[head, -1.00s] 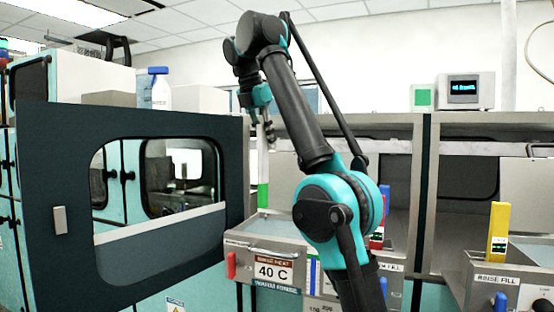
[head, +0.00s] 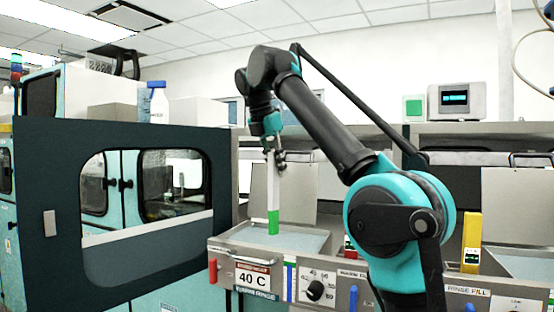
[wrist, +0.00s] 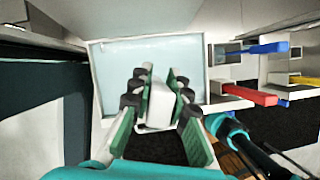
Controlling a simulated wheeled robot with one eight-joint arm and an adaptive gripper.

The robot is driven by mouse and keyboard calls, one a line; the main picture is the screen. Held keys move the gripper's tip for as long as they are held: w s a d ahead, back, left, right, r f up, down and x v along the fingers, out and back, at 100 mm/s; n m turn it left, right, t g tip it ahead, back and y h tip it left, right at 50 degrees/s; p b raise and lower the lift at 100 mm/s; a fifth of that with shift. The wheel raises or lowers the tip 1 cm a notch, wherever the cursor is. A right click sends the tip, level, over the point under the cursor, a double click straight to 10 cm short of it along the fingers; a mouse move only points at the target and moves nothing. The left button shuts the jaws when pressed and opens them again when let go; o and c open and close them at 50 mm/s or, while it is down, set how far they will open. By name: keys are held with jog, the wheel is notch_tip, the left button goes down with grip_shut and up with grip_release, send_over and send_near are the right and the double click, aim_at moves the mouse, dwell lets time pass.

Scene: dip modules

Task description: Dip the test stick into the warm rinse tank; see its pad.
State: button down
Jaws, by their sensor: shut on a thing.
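My gripper (head: 276,158) is shut on the test stick (head: 273,188), a white bar with a green pad (head: 273,222) at its lower end. The stick hangs about upright over the open tank marked 40 C (head: 222,242), which holds pale blue liquid. The pad's lower end shows against the liquid; I cannot tell whether it touches the surface. In the wrist view my gripper (wrist: 153,100) holds the stick's white top (wrist: 160,103) between green-lined fingers, with the tank (wrist: 207,70) beyond; the pad is hidden there.
A red lever (head: 212,268) and a knob (head: 314,290) are on the tank front. A yellow lever (head: 472,243) stands by another tank on the right. A dark machine door (head: 60,270) stands close at left. A raised lid panel is behind the 40 C tank.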

aim_at(277, 201)
jog(key=shift+f, duration=5.1)
jog(key=shift+r, duration=7.35)
